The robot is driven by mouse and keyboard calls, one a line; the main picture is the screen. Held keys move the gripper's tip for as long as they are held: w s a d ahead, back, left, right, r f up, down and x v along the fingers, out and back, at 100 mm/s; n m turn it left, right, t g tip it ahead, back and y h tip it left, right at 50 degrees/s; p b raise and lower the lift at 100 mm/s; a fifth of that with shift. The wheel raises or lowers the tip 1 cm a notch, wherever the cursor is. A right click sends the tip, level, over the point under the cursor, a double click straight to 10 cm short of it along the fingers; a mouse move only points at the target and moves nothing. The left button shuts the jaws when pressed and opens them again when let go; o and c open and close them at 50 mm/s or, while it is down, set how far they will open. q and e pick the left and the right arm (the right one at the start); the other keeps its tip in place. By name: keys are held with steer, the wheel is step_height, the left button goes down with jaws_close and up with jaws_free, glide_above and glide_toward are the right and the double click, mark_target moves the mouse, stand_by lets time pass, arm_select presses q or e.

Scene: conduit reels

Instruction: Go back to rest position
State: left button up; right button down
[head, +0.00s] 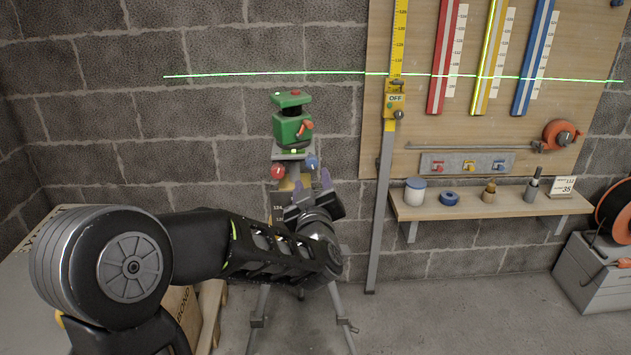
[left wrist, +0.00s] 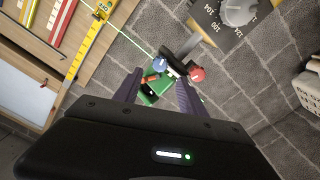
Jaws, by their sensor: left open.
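My left arm reaches in from the left in the head view. My left gripper (head: 312,194) is in front of the tripod of a green laser level (head: 291,128), just below its red and blue knobs. In the left wrist view my left gripper (left wrist: 155,85) has its fingers spread, with the green laser level (left wrist: 152,98) showing between and beyond them. I see nothing held in the fingers. Whether they touch the tripod head, I cannot tell. My right gripper is in neither view.
A green laser line crosses the block wall and board. A yellow measuring staff (head: 386,180) stands right of the tripod. A wooden shelf (head: 465,207) carries small jars. A grey box (head: 590,275) with a reel is at far right. A wooden box is at lower left. The floor (head: 440,310) is clear.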

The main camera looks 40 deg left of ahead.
arm_select(q)
steer(key=s+d+f+m+g+h, duration=0.15)
steer(key=d+f+m+h, duration=0.35)
steer(key=d+f, duration=0.75)
steer(key=d+f+m+g+h, duration=0.3)
steer(key=d+f+h, duration=0.45)
steer(key=f, duration=0.75)
steer(key=s+d+f+m+g+h, duration=0.1)
steer(key=s+d+f+g, duration=0.2)
steer(key=s+d+f, duration=0.35)
steer(key=s+d+f+m+g+h, duration=0.1)
steer(key=s+d+f+g, duration=0.25)
steer(key=s+f, duration=0.55)
steer(key=s+d+f+m+g, duration=0.15)
steer(key=s+d+f, duration=0.35)
steer(key=s, duration=0.6)
step_height(320, 180, up, 11)
steer(key=g+p, duration=0.1)
steer(key=p, duration=1.1)
steer(key=shift+s+d+r, duration=0.2)
steer(key=shift+s, duration=0.05)
steer(key=shift+h, duration=0.25)
